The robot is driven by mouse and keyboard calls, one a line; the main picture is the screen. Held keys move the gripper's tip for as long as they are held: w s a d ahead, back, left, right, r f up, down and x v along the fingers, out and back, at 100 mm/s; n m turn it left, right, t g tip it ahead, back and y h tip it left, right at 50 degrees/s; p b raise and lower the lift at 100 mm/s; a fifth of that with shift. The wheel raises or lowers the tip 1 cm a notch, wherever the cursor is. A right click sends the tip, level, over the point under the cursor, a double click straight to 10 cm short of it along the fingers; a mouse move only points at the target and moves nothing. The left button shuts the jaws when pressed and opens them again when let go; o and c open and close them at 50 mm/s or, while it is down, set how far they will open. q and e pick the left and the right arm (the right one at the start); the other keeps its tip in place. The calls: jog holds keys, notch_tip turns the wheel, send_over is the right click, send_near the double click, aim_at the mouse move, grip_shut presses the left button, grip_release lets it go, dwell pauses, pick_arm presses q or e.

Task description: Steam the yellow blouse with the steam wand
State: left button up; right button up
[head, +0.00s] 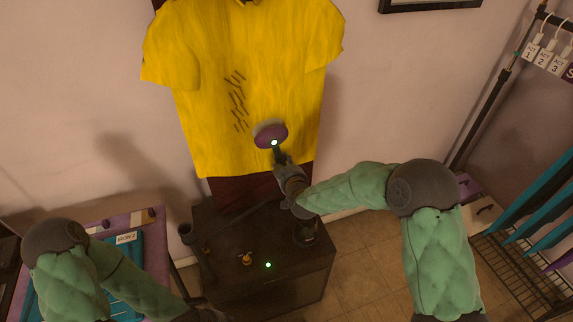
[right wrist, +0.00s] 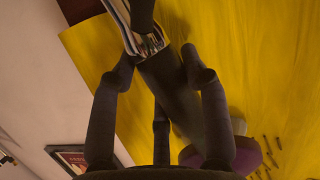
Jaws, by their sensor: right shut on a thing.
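The yellow blouse (head: 215,60) hangs against the wall at the top of the head view and fills much of the right wrist view (right wrist: 270,60). A patch of dark crease marks (head: 238,102) runs down its middle. My right gripper (head: 290,178) is shut on the dark handle of the steam wand (right wrist: 172,85). The wand's round purple head (head: 271,136) is over the lower blouse, right of and below the creases; I cannot tell if it touches the cloth. My left gripper is out of the picture below the left arm.
A dark cabinet (head: 285,285) with a green light, a small orange item (head: 246,258) and a cup-like holder (head: 187,232) stands below the blouse. A table with a blue board (head: 125,255) is at left, a clothes rack (head: 490,105) at right.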

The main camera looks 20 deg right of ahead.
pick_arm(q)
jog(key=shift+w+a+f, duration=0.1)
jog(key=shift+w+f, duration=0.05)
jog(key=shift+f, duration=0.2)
pick_arm(e)
jog(key=shift+f, duration=0.2)
